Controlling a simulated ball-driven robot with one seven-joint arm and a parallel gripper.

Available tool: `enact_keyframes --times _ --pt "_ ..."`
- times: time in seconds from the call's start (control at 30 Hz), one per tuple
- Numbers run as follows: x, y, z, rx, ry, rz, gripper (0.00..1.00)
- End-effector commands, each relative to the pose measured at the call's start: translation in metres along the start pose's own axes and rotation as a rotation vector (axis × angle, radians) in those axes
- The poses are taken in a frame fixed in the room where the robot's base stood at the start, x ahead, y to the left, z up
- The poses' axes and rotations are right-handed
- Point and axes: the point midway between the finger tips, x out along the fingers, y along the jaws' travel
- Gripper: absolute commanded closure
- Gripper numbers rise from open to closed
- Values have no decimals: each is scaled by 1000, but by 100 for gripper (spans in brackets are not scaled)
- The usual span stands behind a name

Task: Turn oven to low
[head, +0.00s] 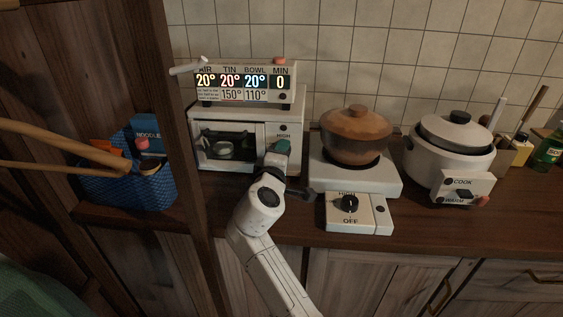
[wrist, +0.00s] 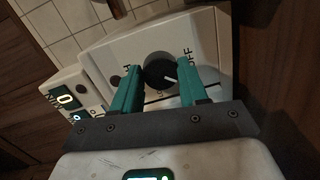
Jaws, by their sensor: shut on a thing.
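The white oven (head: 245,115) stands on the counter with a glass door and a bowl behind the glass. A HIGH label shows on its right panel. My gripper (head: 279,150) is at that panel and hides the knob in the head view. In the wrist view my gripper (wrist: 160,72) has its teal fingers on either side of the black oven knob (wrist: 156,66), shut on it. The knob's white pointer aims to the right and slightly down in the picture, near the OFF label.
A display (head: 246,83) on top of the oven reads 20° for air, tin and bowl, and MIN 0. A hot plate (head: 375,182) with a brown pot (head: 357,140) is close on the right. A white cooker (head: 440,160) stands further right. A wooden post (head: 185,150) is at left.

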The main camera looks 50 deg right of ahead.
Motion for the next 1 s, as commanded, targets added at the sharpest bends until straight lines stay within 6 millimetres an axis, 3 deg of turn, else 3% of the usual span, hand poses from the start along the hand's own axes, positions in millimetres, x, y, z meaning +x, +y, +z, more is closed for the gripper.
enact_keyframes --times 0.6,1.0 --pt "0 -5 2 564 35 -58 87" --pt "0 -5 2 793 49 -82 87"
